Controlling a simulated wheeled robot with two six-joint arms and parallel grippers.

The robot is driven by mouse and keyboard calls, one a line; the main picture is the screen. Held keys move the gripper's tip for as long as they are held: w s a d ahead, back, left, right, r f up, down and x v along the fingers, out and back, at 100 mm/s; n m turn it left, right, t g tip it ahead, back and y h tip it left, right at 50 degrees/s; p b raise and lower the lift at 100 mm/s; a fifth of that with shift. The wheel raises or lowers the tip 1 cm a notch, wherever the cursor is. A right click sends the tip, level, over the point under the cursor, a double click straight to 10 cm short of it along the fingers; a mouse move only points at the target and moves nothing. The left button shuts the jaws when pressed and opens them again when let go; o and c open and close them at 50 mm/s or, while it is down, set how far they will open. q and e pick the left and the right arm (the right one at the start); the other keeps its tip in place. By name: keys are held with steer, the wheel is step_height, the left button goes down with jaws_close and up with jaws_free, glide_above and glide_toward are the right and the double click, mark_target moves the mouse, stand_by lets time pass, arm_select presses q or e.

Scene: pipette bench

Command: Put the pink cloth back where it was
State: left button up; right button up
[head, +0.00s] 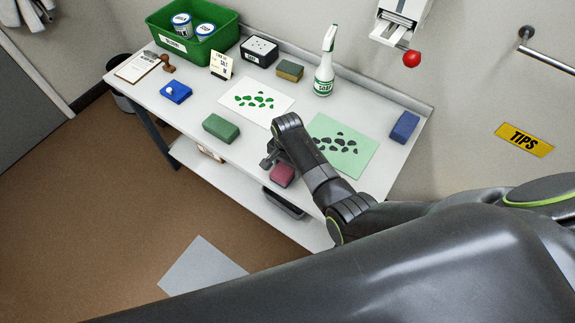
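The pink cloth (283,175) looks like a small folded dark-pink block at the front edge of the white table, right of the middle. My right gripper (271,160) is just behind and left of it, pointing down, with its fingers very close to the cloth. The fingers are small and dark, so I cannot tell whether they touch or grip it. My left gripper is not in view.
The table (190,110) also holds a green block (221,128), blue blocks (405,127), a white sheet (237,97) and green sheet (362,157) with dark patches, a spray bottle (324,75) and a green crate (158,38). A lower shelf (215,178) lies beneath.

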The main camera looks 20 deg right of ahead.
steer(key=o, duration=0.3)
steer(key=shift+r, duration=0.1)
step_height(320, 180, up, 12)
stand_by(0.6)
stand_by(0.4)
